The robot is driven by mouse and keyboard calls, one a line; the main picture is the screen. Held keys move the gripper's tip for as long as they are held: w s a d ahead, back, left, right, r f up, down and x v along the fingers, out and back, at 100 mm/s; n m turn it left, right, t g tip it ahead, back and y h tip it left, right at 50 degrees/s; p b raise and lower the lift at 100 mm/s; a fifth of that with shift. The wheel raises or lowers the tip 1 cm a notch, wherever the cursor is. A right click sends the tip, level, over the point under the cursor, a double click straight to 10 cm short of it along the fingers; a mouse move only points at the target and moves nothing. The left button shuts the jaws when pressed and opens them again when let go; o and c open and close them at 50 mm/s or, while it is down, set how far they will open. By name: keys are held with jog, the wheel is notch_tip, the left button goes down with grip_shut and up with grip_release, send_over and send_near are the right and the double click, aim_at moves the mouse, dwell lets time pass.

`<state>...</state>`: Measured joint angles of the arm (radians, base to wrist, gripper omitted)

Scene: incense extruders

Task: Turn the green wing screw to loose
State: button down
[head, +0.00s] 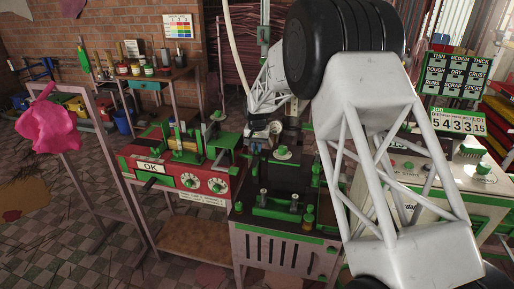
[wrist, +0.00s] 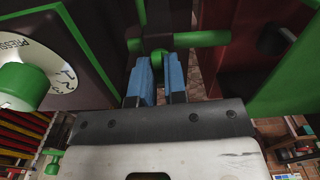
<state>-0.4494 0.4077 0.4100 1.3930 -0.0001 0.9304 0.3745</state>
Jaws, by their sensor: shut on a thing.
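The green wing screw (wrist: 200,39) shows at the top middle of the wrist view as a green crossbar with a rounded part at its left, set against a dark machine body. My gripper (wrist: 159,62) has two blue fingers, one on each side of that rounded part, and is shut on it. The crossbar lies nearly level and extends to the right past the fingers. In the head view my arm reaches down to the dark machine, and the fingers and wing screw are too small and covered to make out.
A pressure dial (wrist: 52,72) with a green knob (wrist: 22,86) is close left of my fingers. A dark red panel with a green edge (wrist: 285,70) is at the right. In the head view a red machine marked OK (head: 190,182) stands left of the dark-topped green-trimmed machine (head: 285,250).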

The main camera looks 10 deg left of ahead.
jog(key=c, duration=1.2)
grip_release()
jog(key=shift+o, duration=0.2)
jog(key=shift+r, duration=0.1)
jog(key=shift+r, duration=3.8)
